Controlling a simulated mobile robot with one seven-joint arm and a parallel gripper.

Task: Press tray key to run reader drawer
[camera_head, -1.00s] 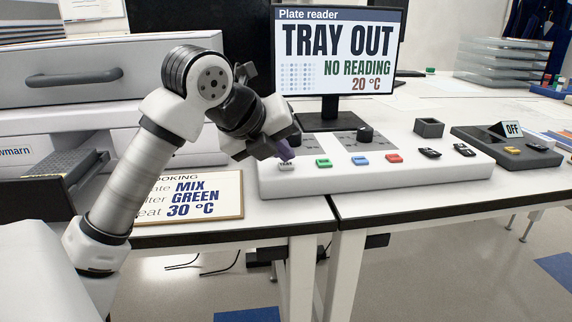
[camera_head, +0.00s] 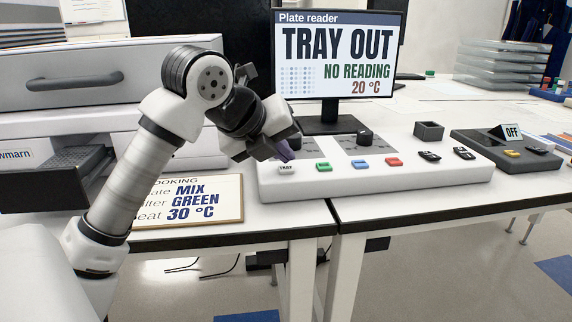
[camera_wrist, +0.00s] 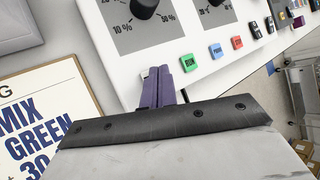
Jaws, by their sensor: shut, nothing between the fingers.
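My gripper (camera_head: 286,153) is shut and empty, with its purple fingertips just above the white tray key (camera_head: 287,169) at the left end of the control panel (camera_head: 420,185). In the wrist view the closed fingers (camera_wrist: 160,82) hide most of that key, and I cannot tell whether a small gap separates them. The reader drawer (camera_head: 40,187) is a dark tray at the left, partly out of the white reader (camera_head: 75,127); my arm hides part of it. The monitor (camera_head: 337,55) reads "TRAY OUT", "NO READING", "20 °C".
Green (camera_head: 323,166), blue (camera_head: 360,163) and red (camera_head: 394,161) keys sit to the right of the tray key. Two dark knobs stand behind them. A card (camera_head: 222,214) reading "MIX GREEN 30 °C" lies left of the panel. A dark box marked "OFF" (camera_head: 512,132) stands at right.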

